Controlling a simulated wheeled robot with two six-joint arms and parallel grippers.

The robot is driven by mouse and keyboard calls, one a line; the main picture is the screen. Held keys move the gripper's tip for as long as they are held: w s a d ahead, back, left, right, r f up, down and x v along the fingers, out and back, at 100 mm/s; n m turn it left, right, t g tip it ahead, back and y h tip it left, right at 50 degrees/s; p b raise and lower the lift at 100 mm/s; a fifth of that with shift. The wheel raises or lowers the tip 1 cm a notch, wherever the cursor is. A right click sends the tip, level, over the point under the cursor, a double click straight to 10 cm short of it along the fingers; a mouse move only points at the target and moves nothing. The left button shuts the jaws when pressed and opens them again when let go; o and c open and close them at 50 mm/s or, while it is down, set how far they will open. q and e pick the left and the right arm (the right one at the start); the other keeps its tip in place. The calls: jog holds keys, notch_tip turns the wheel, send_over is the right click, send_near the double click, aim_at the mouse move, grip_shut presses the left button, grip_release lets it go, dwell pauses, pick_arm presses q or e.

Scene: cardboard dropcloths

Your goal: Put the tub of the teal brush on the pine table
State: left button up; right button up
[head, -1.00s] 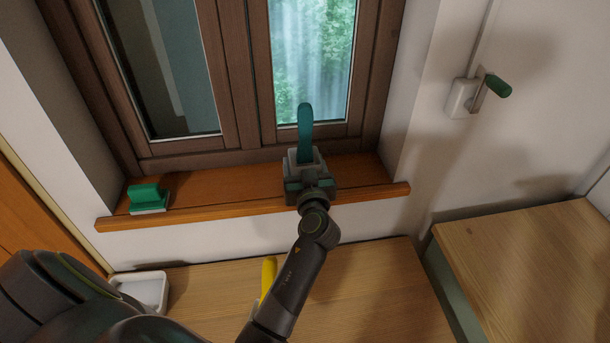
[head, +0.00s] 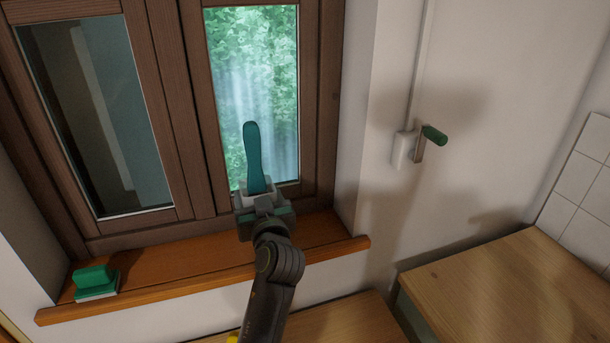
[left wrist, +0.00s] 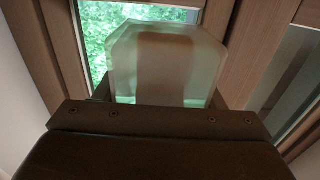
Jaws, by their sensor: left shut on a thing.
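The teal brush (head: 253,155) stands upright, handle up, in its small pale tub (head: 245,200) in front of the right window pane. My left gripper (head: 264,212) is shut on the tub and hides most of it in the head view. The tub appears lifted above the brown window sill (head: 320,232). In the left wrist view a pale, see-through tub wall (left wrist: 165,65) rises between the jaws. A light, pine-like table (head: 500,290) stands at the lower right, its visible top bare. My right gripper is not in view.
A green block-like tool (head: 95,279) sits at the sill's left end. A green-handled lever (head: 432,135) juts from the right wall. Another light wooden top (head: 345,322) lies below the sill, with a bit of something yellow (head: 233,340) at the picture's bottom edge.

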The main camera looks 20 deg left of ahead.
pick_arm(q)
jog(key=shift+s+d+r+m+t+h, duration=0.15)
jog(key=shift+s+d+m+t+h, duration=0.4)
jog(key=shift+h, duration=0.25)
jog(key=s+d+r+m+t+h, duration=0.2)
jog(key=s+d+r+m+h, duration=0.2)
jog(key=h, duration=0.5)
jog(key=s+d+m+b, duration=0.1)
jog(key=d+m, duration=0.1)
jog(key=d, duration=0.1)
jog(key=shift+s+d+r, duration=0.3)
jog(key=shift+s, duration=0.1)
